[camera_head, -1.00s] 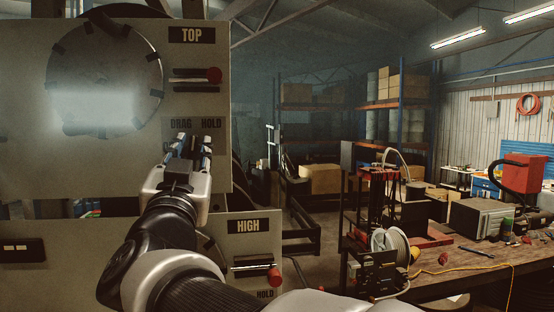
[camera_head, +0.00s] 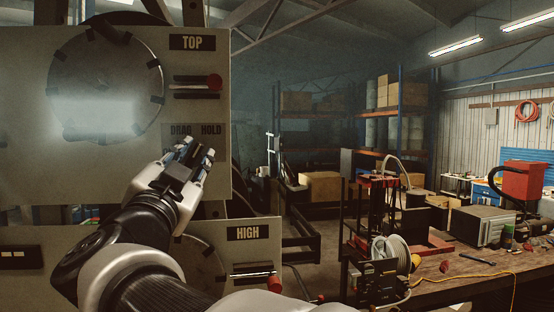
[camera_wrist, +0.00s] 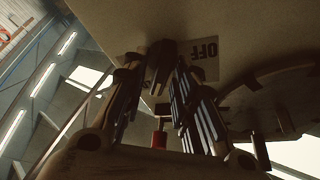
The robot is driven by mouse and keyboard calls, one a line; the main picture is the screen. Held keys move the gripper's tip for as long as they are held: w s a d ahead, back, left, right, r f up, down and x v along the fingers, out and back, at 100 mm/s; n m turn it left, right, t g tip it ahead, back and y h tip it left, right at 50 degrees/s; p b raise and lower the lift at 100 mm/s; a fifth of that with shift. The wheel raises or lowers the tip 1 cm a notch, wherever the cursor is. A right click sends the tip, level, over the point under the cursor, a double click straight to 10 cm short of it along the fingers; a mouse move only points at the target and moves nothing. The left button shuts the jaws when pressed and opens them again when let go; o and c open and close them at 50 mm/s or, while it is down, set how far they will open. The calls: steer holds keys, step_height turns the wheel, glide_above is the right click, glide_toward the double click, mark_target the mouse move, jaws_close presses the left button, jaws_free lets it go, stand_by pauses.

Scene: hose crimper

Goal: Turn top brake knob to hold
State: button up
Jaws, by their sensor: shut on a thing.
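The upper panel (camera_head: 100,178) carries a TOP label (camera_head: 192,42) and a DRAG / HOLD label (camera_head: 205,130). My gripper (camera_head: 196,150) is just below the DRAG / HOLD label, its fingers rolled and leaning to the right. The brake knob is hidden behind the fingers in the head view. In the wrist view, my gripper (camera_wrist: 163,66) has its two fingers on either side of a dark knob (camera_wrist: 160,78), shut on it at the panel face. Which setting the knob points to cannot be told.
A red-ended lever (camera_head: 214,82) is above the label; its red end also shows in the wrist view (camera_wrist: 160,138). A round disc (camera_head: 105,85) is on the panel's left. A cluttered workbench (camera_head: 455,266) stands at right.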

steer(key=o, duration=0.8)
steer(key=shift+c, duration=0.2)
steer(key=shift+s, duration=0.1)
steer(key=v, duration=0.7)
steer(key=shift+s, duration=0.2)
steer(key=shift+f, duration=0.1)
